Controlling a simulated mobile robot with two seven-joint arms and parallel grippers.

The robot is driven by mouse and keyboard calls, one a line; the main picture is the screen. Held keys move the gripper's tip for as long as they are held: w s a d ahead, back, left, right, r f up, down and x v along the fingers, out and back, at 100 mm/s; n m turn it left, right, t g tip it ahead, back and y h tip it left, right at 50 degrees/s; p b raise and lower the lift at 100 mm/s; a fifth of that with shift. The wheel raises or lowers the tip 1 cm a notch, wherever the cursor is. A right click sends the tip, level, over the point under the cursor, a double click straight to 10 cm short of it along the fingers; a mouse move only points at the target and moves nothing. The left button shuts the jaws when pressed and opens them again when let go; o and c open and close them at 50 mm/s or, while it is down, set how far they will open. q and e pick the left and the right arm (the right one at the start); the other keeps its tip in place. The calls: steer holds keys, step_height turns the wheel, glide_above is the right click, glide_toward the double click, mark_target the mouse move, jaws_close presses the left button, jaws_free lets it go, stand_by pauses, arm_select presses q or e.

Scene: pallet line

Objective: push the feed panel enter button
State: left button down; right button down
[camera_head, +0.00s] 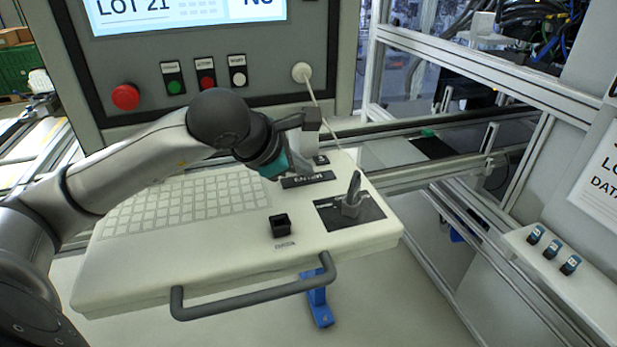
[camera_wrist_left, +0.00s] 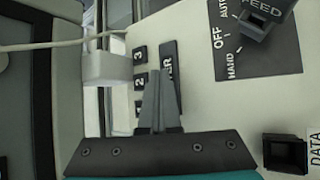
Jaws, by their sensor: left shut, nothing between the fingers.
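The feed panel (camera_head: 170,255) is a white sloped console with a keypad. Its enter button (camera_head: 322,177) is a dark bar with white lettering, partly hidden behind my left gripper (camera_head: 303,168). In the left wrist view the enter bar (camera_wrist_left: 168,52) shows only the letters "ER"; the shut fingers (camera_wrist_left: 156,95) cover its lower part. My left gripper is shut and empty, its tips over or beside the bar. I cannot tell whether they touch it. My right gripper is not in view.
Small numbered buttons (camera_wrist_left: 140,54) sit beside the enter bar. A selector lever (camera_head: 352,195) marked FEED stands to the right, and a black square button (camera_head: 280,225) lies in front. A white cable (camera_head: 318,103) hangs from the upright panel (camera_head: 340,40) behind. A grey handle (camera_head: 250,292) runs along the front.

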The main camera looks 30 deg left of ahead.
mark_target(303, 181)
arm_select(q)
steer(key=shift+f, duration=0.2)
steer(key=shift+r, duration=0.15)
stand_by(0.3)
steer(key=shift+r+p, duration=0.3)
steer(key=shift+r, duration=0.5)
steer(key=shift+r+p, duration=1.65)
steer(key=shift+r, duration=0.9)
steer(key=shift+s+f, duration=0.1)
steer(key=shift+f, duration=0.05)
